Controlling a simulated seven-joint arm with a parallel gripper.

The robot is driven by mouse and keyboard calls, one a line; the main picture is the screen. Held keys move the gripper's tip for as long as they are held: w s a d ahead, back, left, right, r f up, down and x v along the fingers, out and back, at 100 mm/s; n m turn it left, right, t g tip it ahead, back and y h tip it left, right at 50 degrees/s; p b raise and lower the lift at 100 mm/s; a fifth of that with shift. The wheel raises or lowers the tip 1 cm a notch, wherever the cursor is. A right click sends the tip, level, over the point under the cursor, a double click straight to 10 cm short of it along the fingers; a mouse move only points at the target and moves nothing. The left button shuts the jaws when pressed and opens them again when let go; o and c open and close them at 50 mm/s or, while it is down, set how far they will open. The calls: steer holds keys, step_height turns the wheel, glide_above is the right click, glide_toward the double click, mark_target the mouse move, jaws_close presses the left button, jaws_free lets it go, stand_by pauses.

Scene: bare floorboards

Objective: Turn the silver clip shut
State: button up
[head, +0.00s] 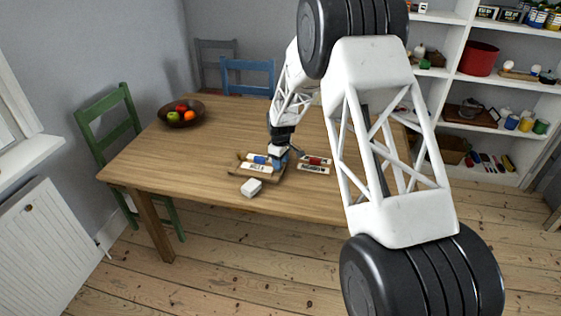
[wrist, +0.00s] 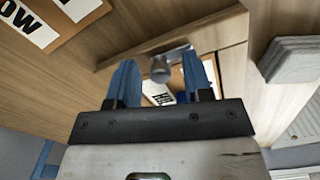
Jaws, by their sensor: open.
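The silver clip (wrist: 161,70) shows in the wrist view as a small grey metal piece with a rounded knob and a flat arm. It lies at the edge of a wooden board (wrist: 215,40) on the table. My gripper (wrist: 160,58) has its two blue fingers apart, with the clip showing between them. I cannot tell whether they touch it. In the head view, my gripper (head: 278,157) is low over the board (head: 240,176), and the clip is not clearly visible there. A lettered white label (wrist: 158,92) is partly hidden behind the fingers.
A lettered card (head: 313,169) and a red piece (head: 316,160) lie right of my gripper. A fruit bowl (head: 181,115) stands at the left.

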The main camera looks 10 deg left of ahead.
jaws_close()
steer(key=shift+m, duration=0.5)
steer(key=m, duration=1.2)
steer(key=shift+m, duration=0.3)
steer(key=m, duration=0.4)
steer(key=shift+r, duration=0.1)
steer(key=shift+m, duration=0.3)
